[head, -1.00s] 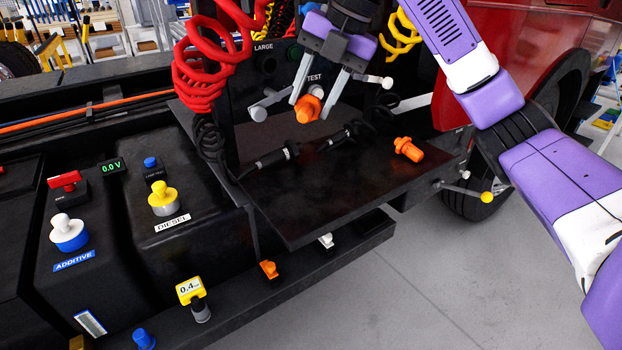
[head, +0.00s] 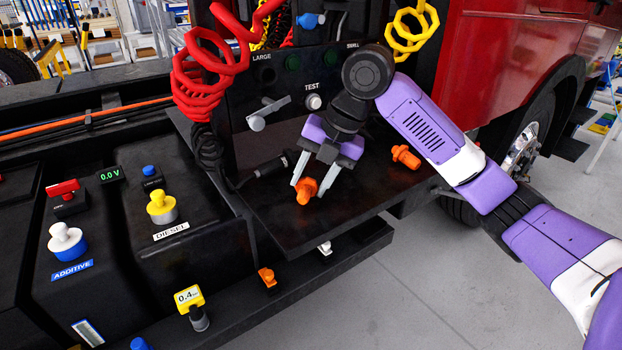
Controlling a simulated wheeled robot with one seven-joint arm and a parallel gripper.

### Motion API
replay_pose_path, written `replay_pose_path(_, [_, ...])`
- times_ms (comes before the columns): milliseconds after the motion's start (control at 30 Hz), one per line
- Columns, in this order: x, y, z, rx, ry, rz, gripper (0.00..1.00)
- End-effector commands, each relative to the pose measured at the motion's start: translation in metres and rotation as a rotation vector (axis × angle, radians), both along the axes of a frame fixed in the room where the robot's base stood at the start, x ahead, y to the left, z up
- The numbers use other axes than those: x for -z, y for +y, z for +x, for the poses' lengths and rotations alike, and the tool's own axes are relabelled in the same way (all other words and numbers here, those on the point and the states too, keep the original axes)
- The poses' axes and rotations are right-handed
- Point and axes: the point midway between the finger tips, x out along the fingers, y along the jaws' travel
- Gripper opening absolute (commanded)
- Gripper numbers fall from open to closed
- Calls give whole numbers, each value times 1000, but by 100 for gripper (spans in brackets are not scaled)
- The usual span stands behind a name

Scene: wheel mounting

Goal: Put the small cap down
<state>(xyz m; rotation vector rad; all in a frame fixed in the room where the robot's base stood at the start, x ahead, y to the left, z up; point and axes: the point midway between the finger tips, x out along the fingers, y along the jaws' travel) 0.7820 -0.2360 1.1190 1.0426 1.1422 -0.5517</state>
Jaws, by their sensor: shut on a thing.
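An orange cap (head: 306,191) is between the fingertips of my gripper (head: 310,194), which is shut on it. The cap is low over the black shelf (head: 287,228); I cannot tell whether it touches the surface. A second orange cap (head: 405,157) lies on the same shelf to the right, apart from my gripper. I cannot tell from size alone which of the two is the small cap. The white TEST port (head: 313,102) on the panel behind is uncovered.
Coiled red hose (head: 200,75) and yellow hose (head: 415,28) hang by the panel. A black connector (head: 268,167) lies on the shelf left of my gripper. The shelf's front half is clear. Below its front edge, a lower step carries an orange fitting (head: 267,277) and a white one (head: 325,248).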

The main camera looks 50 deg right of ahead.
Motion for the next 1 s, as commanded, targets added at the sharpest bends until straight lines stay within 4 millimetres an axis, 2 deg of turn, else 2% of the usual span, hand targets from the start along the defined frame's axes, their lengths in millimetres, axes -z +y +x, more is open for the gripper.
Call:
replay_pose_path(367, [5, 0, 0, -1, -1, 0, 0])
replay_pose_path(400, [4, 0, 0, -1, -1, -1, 48])
replay_pose_path(500, [4, 0, 0, -1, 0, 0, 64])
replay_pose_path(800, [3, 0, 0, -1, -1, -1, 64])
replay_pose_path(1000, [-12, -2, -5, 0, -3, -1, 64])
